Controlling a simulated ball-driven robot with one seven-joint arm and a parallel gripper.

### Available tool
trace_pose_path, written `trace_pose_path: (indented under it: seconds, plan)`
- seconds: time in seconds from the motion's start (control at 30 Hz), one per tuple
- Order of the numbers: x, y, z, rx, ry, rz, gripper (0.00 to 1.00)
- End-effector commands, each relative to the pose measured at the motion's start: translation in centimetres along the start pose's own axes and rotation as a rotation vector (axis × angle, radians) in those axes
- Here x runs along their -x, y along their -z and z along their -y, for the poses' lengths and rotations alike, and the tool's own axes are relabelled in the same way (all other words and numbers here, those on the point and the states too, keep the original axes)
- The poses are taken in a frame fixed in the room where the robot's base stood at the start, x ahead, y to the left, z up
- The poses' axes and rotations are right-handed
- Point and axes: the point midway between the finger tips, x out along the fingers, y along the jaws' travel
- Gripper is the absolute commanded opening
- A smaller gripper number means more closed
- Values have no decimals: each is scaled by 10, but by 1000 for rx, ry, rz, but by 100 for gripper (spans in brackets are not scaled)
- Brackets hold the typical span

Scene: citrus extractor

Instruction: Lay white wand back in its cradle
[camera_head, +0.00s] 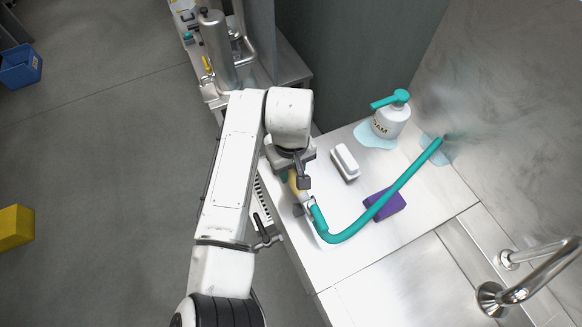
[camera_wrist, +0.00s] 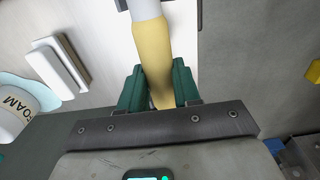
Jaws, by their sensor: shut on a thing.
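My gripper (camera_wrist: 159,88) is shut on the yellow grip of a wand (camera_wrist: 154,45), with one green finger on each side. The wand has a pale grey-white neck beyond the yellow part. In the head view, my gripper (camera_head: 298,178) is over the counter's left edge. The hose curves over the counter and up to the wall at the right. I cannot make out a cradle for certain; my arm hides part of the counter edge.
A white block-like brush (camera_head: 345,162), a purple sponge (camera_head: 384,204) and a foam pump bottle (camera_head: 391,117) in a pale blue puddle are on the counter (camera_head: 345,270). A metal tap (camera_head: 525,278) stands at lower right. A metal machine (camera_head: 215,48) stands at upper left.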

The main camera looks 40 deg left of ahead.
Motion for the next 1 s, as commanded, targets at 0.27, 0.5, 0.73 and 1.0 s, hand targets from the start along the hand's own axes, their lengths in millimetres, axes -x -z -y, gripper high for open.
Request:
trace_pose_path:
  seconds: [0.27,0.5,0.73,1.0]
  plan:
    - [0,0,0,0,-1,0,0]
    - [-6,0,0,0,-2,0,0]
    - [-13,0,-1,0,-1,0,0]
    - [-16,0,0,0,-1,-1,40]
